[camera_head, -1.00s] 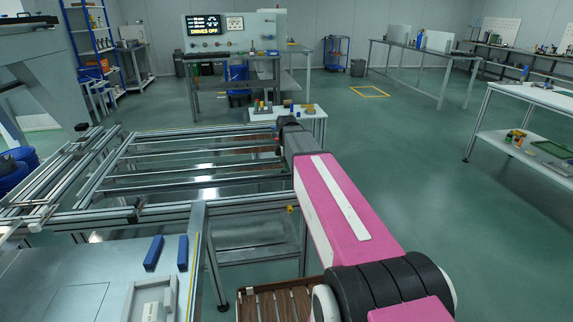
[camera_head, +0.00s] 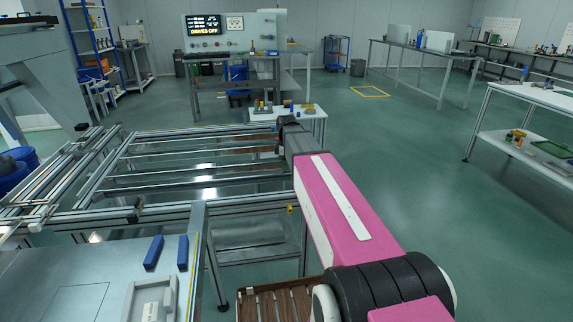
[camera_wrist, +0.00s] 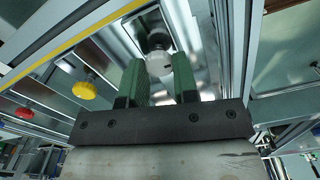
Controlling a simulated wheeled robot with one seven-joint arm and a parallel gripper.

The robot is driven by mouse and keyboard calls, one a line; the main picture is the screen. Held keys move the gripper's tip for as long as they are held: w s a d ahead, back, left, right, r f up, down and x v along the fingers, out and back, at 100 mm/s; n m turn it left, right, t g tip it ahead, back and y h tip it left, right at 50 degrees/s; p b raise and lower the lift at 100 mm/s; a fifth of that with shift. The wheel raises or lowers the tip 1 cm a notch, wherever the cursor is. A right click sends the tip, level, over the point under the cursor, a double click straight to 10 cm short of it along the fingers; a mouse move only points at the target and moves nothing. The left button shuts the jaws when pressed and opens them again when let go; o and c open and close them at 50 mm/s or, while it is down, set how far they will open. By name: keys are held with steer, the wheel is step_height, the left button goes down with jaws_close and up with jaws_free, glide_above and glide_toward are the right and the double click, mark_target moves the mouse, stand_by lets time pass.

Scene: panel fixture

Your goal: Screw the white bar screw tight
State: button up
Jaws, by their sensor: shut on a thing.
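The white bar screw (camera_wrist: 158,64) shows in the wrist view as a pale round head below a dark round part, on the underside of the metal frame. My gripper (camera_wrist: 157,72) has two green fingers, one on each side of the screw head, and is shut on it. Part of the head is hidden behind the fingers. In the head view my arm reaches to the right end of the rail frame (camera_head: 150,187); the fingertips and the screw cannot be made out there.
In the wrist view a yellow knob (camera_wrist: 84,90) and a red knob (camera_wrist: 24,114) are left of my gripper. A metal profile (camera_wrist: 238,50) runs close on the right. In the head view a small white table (camera_head: 316,114) stands just beyond the arm's end.

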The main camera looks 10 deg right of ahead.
steer(key=m, duration=0.4)
steer(key=shift+m, duration=0.3)
steer(key=m, duration=0.4)
steer(key=shift+w+d+m, duration=0.1)
steer(key=shift+m, duration=0.2)
steer(key=m, duration=0.3)
steer(key=shift+m, duration=0.3)
steer(key=m, duration=0.4)
steer(key=shift+d+m, duration=0.1)
steer(key=shift+m, duration=0.2)
steer(key=m, duration=0.4)
steer(key=shift+m, duration=0.3)
steer(key=m, duration=0.9)
steer(key=shift+d, duration=0.1)
steer(key=shift+m, duration=2)
